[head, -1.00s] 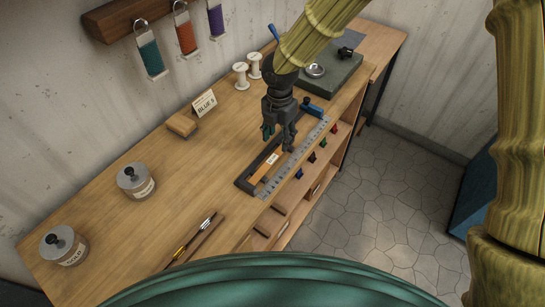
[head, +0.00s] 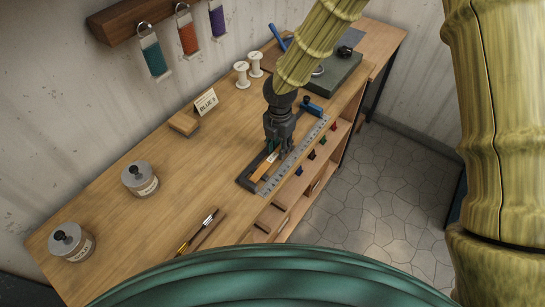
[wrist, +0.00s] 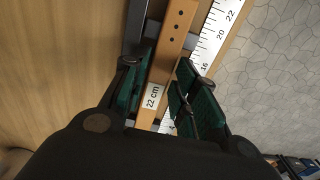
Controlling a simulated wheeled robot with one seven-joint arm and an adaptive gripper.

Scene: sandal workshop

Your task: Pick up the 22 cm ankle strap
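The tan ankle strap (wrist: 171,50) lies in a dark tray beside a white ruler, with a "22 cm" label and punched holes showing in the wrist view. In the head view a short piece of the strap (head: 262,170) shows below my gripper. My gripper (head: 277,153) is down at the strap. In the wrist view its green-padded fingers (wrist: 160,90) are apart, one on each side of the strap, with bare space between the pads and the strap. The fingertips' height above the tray cannot be told.
The ruler (head: 293,160) runs along the bench's front edge. A dark tray (head: 245,182) holds the strap. The middle of the bench (head: 180,160) is clear.

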